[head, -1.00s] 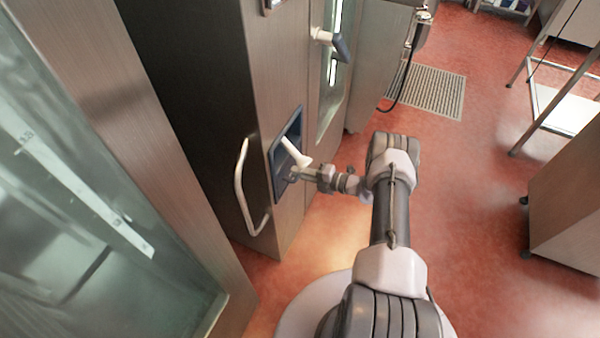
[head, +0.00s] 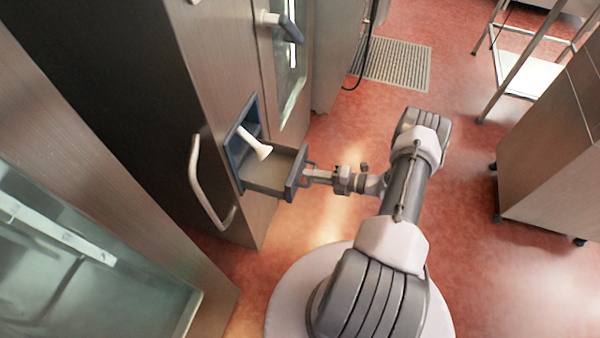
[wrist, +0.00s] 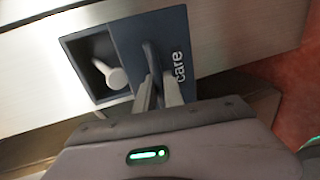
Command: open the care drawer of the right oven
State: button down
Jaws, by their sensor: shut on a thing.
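My gripper (head: 308,177) is shut on the drawer's handle (head: 304,165). In the wrist view my gripper's fingers (wrist: 158,90) reach up to the handle (wrist: 151,58). A white nozzle-like piece (head: 254,145) sticks out of the dark recess above the drawer, and it also shows in the wrist view (wrist: 112,75).
A pale curved handle (head: 207,185) stands left of the drawer. The oven door handle (head: 282,24) is above. A glass-doored unit (head: 75,265) stands at the lower left. A steel cabinet on casters (head: 550,150) is at the right. The red floor between is clear.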

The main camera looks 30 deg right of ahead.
jog(key=shift+s+d, duration=0.2)
jog(key=shift+s, duration=0.05)
jog(key=c, duration=1.5)
grip_release()
jog(key=shift+o, duration=0.2)
jog(key=p+v, duration=0.2)
jog(key=v, duration=1.5)
jog(key=shift+s+p, duration=0.25)
jog(key=shift+p, duration=0.15)
jog(key=shift+w+d+r, duration=0.1)
